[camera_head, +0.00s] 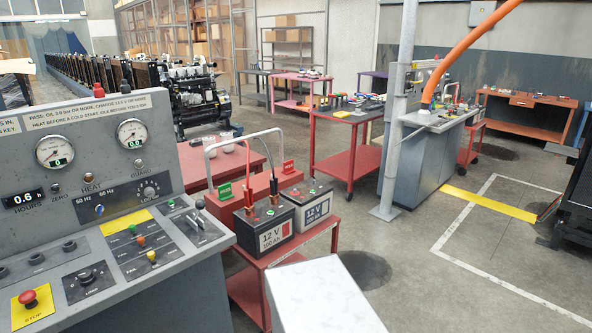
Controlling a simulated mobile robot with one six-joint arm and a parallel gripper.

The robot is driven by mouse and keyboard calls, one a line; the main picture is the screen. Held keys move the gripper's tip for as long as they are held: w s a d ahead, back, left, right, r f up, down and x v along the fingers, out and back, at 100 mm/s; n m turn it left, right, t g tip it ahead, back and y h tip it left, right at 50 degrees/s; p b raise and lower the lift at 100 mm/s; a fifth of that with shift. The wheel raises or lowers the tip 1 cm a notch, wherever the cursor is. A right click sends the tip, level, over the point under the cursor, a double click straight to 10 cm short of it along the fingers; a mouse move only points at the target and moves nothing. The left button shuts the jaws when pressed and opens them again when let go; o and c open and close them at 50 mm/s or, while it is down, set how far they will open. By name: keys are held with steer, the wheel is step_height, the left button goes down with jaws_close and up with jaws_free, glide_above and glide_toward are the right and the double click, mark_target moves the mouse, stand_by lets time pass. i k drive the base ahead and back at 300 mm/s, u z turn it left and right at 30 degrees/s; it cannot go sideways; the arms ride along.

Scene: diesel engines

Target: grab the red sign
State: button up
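The batteries sit on a low red cart (290,252). My gripper is not in view.
A grey control console (190,262) with gauges and a red stop button (30,299) fills the left. A grey cabinet (415,165) with an orange hose (465,50) stands behind, right of centre. Open floor (430,285) lies at lower right.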

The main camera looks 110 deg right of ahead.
mark_target(287, 165)
steer(key=u, duration=4.35)
steer(key=i, duration=0.1)
steer(key=z, duration=3.1)
steer(key=k, duration=2.7)
steer(key=z, duration=0.15)
